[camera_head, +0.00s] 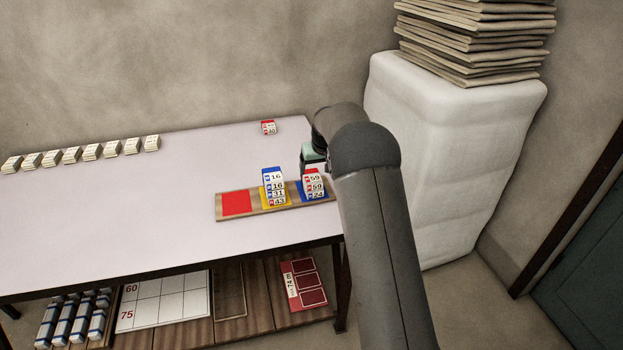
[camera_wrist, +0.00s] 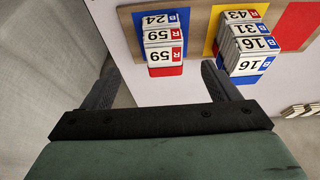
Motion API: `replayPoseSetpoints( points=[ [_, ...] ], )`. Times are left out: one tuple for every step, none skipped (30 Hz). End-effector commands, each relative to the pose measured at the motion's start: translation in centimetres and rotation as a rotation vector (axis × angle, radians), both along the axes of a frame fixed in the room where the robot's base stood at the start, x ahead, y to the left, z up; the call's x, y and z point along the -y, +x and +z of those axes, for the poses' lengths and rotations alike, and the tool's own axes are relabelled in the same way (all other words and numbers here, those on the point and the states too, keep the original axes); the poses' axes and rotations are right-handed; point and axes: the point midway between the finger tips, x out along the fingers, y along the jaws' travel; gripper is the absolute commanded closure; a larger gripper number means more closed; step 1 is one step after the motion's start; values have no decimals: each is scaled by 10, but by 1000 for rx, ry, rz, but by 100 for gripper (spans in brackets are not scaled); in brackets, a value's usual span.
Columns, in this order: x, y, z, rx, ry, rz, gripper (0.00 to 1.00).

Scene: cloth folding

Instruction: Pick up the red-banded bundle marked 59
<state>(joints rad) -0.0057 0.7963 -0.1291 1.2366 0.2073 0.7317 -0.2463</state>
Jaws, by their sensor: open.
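Two red-banded bundles marked 59 top the right stack. The upper one (camera_head: 313,178) also shows in the wrist view (camera_wrist: 163,57), with the second 59 (camera_wrist: 163,36) beside it in that picture. A blue-banded 24 (camera_wrist: 160,20) is in the same stack, over the tray's blue square. My gripper (camera_wrist: 160,66) is open and empty. In the wrist view its fingers lie either side of the 59 end of the stack, apart from it; their height above it is unclear. In the head view my arm mostly hides the gripper.
The wooden tray (camera_head: 222,214) has a bare red square (camera_head: 236,203) at left. A stack of 16, 16, 31 and 43 (camera_head: 274,187) stands on its yellow square. Another red-banded bundle (camera_head: 268,127) sits at the table's back. Several white bundles (camera_head: 72,155) line the left. The table's middle is clear.

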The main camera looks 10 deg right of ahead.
Motion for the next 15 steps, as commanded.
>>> replayPoseSetpoints(
  points=[
    [0,4,-10,-2,0,1,18],
    [0,6,-15,-2,-1,1,18],
    [-1,9,-21,-2,-1,1,18],
    [-1,10,-25,-2,-2,1,18],
    [-1,12,-27,-1,-2,1,18],
    [-1,13,-31,0,-2,1,18],
    [-1,14,-33,0,-1,1,18],
    [-1,15,-35,0,-1,1,18],
    [-1,16,-36,1,-1,1,18],
    [-1,16,-37,1,-1,1,18],
    [-2,17,-39,1,0,1,18],
    [-3,20,-41,1,0,1,18],
    [-3,22,-45,0,0,1,18],
    [-4,24,-48,-1,-2,1,18],
    [-6,28,-53,-1,-2,1,18]
  ],
)
